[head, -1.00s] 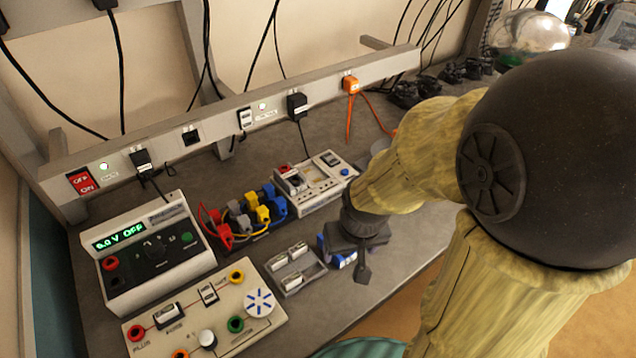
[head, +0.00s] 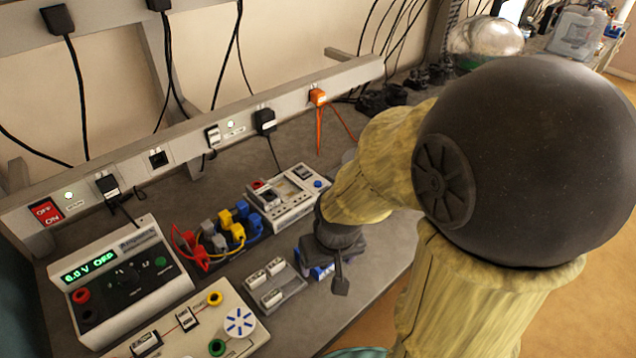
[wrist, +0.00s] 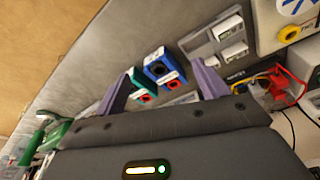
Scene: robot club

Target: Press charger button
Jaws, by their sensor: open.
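A white device with a dark slot, a red spot and a blue button (head: 318,183), which looks like the charger (head: 292,205), sits on the bench below the socket rail in the head view. My gripper (head: 338,280) hangs over the bench, nearer the front edge than this device and apart from it. In the wrist view my gripper (wrist: 160,88) has its two purple fingers wide apart, with nothing held. A blue block with a round hole (wrist: 163,69) and a green one (wrist: 136,80) show beyond the fingers. I cannot make out the charger's button in the wrist view.
A small grey tray (head: 277,299) with white parts lies left of my gripper. Colored plugs and leads (head: 215,243), a power supply (head: 118,282) and a circuit board (head: 190,335) stand further left. The socket rail (head: 190,145) with plugged cables runs along the back.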

